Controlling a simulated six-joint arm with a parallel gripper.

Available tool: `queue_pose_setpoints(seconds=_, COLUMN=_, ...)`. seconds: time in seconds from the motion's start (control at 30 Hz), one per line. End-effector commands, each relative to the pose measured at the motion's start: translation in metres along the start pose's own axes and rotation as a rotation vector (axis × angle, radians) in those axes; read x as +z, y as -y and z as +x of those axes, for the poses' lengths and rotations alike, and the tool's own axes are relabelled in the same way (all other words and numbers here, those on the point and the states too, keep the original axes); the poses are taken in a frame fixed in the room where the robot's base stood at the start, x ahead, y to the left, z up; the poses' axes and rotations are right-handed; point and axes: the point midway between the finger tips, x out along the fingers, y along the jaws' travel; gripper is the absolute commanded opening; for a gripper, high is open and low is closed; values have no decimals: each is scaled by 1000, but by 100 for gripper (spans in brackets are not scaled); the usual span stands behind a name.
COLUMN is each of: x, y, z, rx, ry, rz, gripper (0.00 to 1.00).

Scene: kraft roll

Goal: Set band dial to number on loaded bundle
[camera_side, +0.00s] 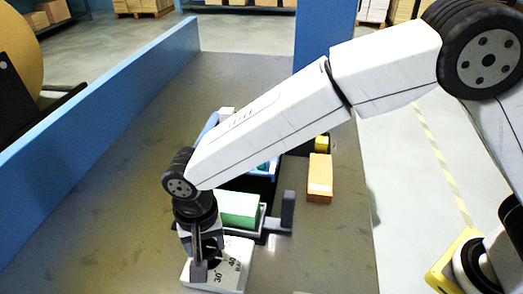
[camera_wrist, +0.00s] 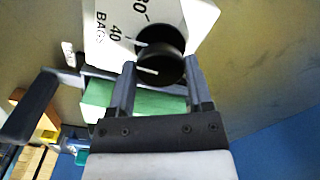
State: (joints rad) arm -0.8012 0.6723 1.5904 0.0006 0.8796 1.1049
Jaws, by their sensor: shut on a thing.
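The white dial plate (camera_side: 238,262) sits at the front of the bench in the side view, with "30", "40" and "BAGS" printed on it. In the wrist view the plate (camera_wrist: 103,22) shows its black round knob (camera_wrist: 160,50). Two white marks show on the knob; the upper one lies near the "40". My gripper (camera_wrist: 159,72) is shut on the knob, one finger on each side; it points down over the plate in the side view (camera_side: 203,262). The green bundle (camera_side: 238,208) lies in a holder behind the plate. I cannot read any number on the bundle.
A dark upright bracket (camera_side: 288,210) stands right of the bundle. A brown box (camera_side: 319,178) and a small yellow item (camera_side: 322,143) are farther back. A blue wall (camera_side: 100,130) edges the bench on the left. The bench (camera_side: 120,235) left of the plate is clear.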

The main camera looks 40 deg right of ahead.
Motion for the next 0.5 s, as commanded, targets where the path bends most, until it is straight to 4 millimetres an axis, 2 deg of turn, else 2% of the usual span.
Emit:
queue_pose_setpoints(seconds=0.27, x=0, y=0, z=0, rx=0, ry=0, rz=-27, gripper=6)
queue_pose_setpoints(seconds=0.5, x=0, y=0, z=0, rx=-1, ry=-1, rz=-126, gripper=6)
